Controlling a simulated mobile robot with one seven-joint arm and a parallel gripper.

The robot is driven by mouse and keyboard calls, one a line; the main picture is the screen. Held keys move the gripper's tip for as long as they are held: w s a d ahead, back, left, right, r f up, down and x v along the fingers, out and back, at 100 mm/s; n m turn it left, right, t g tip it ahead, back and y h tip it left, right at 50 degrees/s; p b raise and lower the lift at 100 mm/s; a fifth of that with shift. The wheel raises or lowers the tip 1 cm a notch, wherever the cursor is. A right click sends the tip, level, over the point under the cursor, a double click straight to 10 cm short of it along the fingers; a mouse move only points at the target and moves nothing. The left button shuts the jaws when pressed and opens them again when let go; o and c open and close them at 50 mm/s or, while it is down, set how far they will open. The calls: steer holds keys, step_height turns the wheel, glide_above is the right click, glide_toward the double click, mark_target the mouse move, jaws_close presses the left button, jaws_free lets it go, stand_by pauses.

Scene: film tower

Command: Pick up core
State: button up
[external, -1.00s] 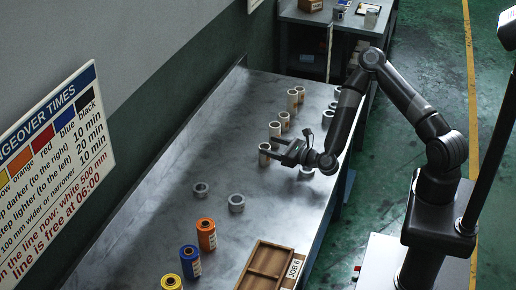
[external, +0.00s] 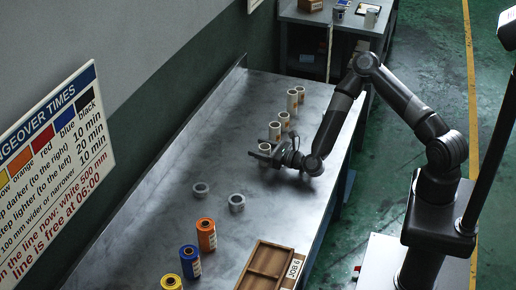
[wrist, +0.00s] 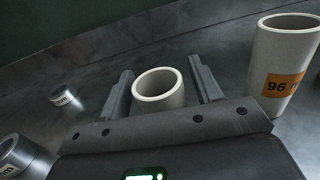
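A pale hollow core (wrist: 160,92) stands upright between the fingers of my gripper (wrist: 163,82) in the wrist view. The fingers are open, with a visible gap on each side of the core. Its lower part is hidden by the gripper body. In the external view the same core (external: 265,148) shows its top at my gripper (external: 260,156), which is low over the metal table. A second upright core (wrist: 287,60) with an orange label reading "96" stands to the right in the wrist view.
Several more cores (external: 275,130) stand in a row behind on the table (external: 180,160). Two grey rings (external: 201,189) (external: 237,202) lie nearer the front. Orange (external: 206,234), blue (external: 190,262) and yellow rolls (external: 171,283) and a wooden tray (external: 258,252) are at the front.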

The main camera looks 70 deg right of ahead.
steer(key=c, duration=0.9)
steer(key=shift+r, duration=0.45)
step_height(320, 180, up, 3)
steer(key=shift+f, duration=0.1)
steer(key=s+d+r, duration=0.5)
steer(key=d+r, duration=0.2)
steer(key=d, duration=0.3)
steer(key=shift+s, duration=0.3)
